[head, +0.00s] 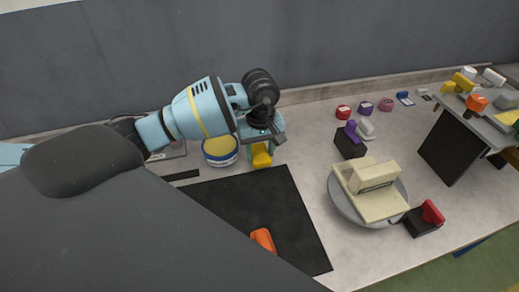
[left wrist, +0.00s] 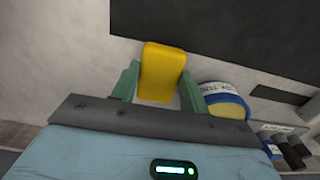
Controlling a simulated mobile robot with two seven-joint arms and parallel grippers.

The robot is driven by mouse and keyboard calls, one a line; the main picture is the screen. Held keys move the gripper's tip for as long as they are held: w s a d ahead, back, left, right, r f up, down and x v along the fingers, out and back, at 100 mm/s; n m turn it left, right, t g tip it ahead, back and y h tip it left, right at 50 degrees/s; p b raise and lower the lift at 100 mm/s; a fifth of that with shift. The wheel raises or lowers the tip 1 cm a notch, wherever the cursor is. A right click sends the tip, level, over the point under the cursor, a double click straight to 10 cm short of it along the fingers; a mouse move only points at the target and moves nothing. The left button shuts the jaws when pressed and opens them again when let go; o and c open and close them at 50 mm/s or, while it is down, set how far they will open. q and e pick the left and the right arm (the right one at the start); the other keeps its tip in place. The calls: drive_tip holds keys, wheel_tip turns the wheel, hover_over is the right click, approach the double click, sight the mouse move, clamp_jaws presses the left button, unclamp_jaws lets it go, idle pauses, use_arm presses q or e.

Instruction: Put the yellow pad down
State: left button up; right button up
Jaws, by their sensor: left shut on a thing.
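The yellow pad (left wrist: 162,72) is between the green fingers of my left gripper (left wrist: 155,85) in the left wrist view. The gripper is shut on it. In the head view the yellow pad (head: 261,156) shows below my left gripper (head: 263,146), beside the black mat (head: 285,200). I cannot tell whether the pad touches the table. My right gripper is in neither view.
A round tin (head: 220,150) stands close to the left of the gripper. An orange piece (head: 263,239) lies on the mat. A turntable (head: 345,206) with a cream block (head: 374,199) stands to the right. A raised shelf (head: 470,121) holds several pieces.

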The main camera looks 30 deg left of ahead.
sight(260, 154)
use_arm(q)
drive_tip(key=shift+f, duration=0.15)
drive_tip(key=shift+f, duration=0.35)
drive_tip(key=o, duration=1)
wheel_tip(260, 154, up, 13)
idle(0.4)
